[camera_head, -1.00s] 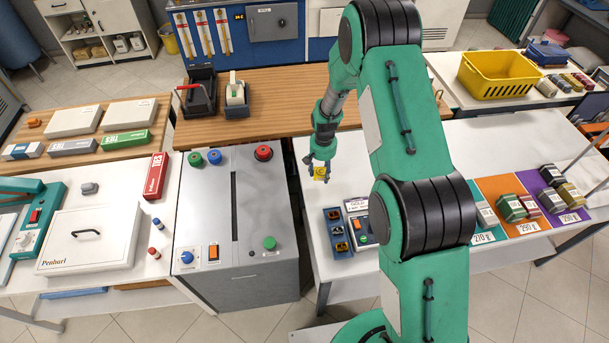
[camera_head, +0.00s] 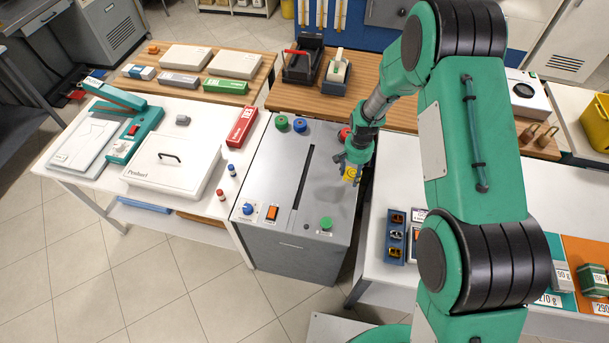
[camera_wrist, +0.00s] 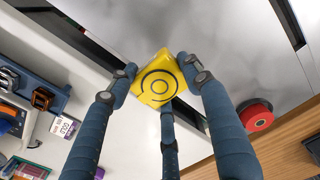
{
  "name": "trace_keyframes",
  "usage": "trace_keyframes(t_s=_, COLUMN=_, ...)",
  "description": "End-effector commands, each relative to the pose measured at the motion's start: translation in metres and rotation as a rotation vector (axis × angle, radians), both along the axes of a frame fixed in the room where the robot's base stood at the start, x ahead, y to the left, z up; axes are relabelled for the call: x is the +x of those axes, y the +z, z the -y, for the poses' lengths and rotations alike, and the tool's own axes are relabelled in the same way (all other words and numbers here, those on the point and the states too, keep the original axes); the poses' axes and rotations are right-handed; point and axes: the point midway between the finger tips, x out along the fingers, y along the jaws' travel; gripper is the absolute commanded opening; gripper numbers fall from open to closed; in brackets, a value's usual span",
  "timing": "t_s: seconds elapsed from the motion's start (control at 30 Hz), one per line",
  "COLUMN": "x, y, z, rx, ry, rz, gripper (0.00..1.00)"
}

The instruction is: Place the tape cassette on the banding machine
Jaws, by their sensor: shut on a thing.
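The yellow tape cassette (camera_head: 350,173) is held in my gripper (camera_head: 356,165), a little above the right edge of the grey banding machine (camera_head: 282,170). In the wrist view the cassette (camera_wrist: 158,80) has a dark ring mark on its face and sits between the blue fingers of my gripper (camera_wrist: 157,78), which are shut on it. The machine's top has a long dark slot (camera_head: 303,178), a green knob (camera_head: 326,223), a blue knob (camera_head: 248,208) and an orange switch (camera_head: 271,213). The machine's grey top (camera_wrist: 210,35) lies beyond the cassette in the wrist view.
Right of the machine, a white table holds a blue tray (camera_head: 397,235) of small parts. Left of it, a table carries a white lidded box (camera_head: 172,163) and a red box (camera_head: 242,125). Red, green and blue round parts stand along the machine's back edge. Its left middle top is clear.

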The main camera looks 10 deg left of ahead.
Motion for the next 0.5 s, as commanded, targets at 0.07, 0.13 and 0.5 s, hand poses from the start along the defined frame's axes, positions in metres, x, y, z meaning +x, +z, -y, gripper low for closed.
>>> trace_keyframes(t_s=0.07, x=-0.012, y=0.000, z=-0.026, rx=0.000, ry=0.017, rz=0.000, gripper=0.23)
trace_keyframes(t_s=0.13, x=-0.023, y=0.001, z=-0.047, rx=0.000, ry=0.028, rz=0.001, gripper=0.23)
trace_keyframes(t_s=0.5, x=-0.089, y=0.001, z=-0.148, rx=0.000, ry=0.082, rz=0.001, gripper=0.23)
